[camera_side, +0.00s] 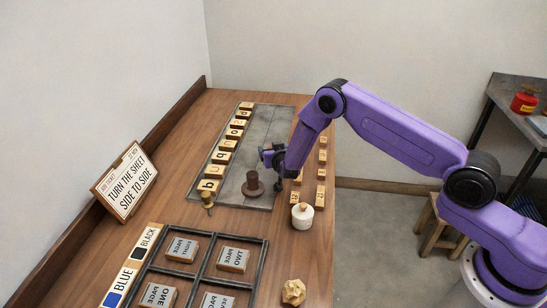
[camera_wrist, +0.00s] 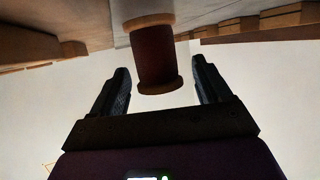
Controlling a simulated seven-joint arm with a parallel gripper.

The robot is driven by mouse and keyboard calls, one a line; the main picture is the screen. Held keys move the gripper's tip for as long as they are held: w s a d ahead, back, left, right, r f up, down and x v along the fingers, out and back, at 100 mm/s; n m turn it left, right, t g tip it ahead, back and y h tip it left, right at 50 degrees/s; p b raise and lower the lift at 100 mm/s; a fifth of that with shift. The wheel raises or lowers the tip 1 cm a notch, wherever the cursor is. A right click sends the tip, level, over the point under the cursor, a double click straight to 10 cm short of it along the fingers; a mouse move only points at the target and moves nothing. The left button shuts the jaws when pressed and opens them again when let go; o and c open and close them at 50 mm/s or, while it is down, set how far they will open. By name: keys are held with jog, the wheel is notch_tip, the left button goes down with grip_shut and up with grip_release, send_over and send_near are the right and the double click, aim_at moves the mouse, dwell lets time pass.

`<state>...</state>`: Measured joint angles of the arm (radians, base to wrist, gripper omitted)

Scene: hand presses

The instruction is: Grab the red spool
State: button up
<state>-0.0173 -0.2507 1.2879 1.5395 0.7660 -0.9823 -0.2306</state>
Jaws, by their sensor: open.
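The red spool (camera_wrist: 153,55) has a dark red winding between two light wooden flanges. In the wrist view it shows between my two fingers, with a gap on each side, and its near flange lies level with them in the picture. My gripper (camera_wrist: 160,66) is open and empty. The depth from fingertips to spool is hard to judge. In the side view my gripper (camera_side: 271,157) is low over the grey slab (camera_side: 262,125). A dark brown flanged piece (camera_side: 252,185) stands on the slab just below and left of it; it appears to be the spool, though its colour is dull there.
Letter blocks (camera_side: 219,157) line the slab's left side, and smaller blocks (camera_side: 321,172) its right. A divided frame (camera_side: 201,260) of plates fills the front. A sign (camera_side: 126,182) stands left.

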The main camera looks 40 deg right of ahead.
jog(key=shift+c, duration=0.2)
jog(key=c, duration=1.1)
jog(key=shift+o, duration=0.2)
jog(key=shift+r, duration=0.15)
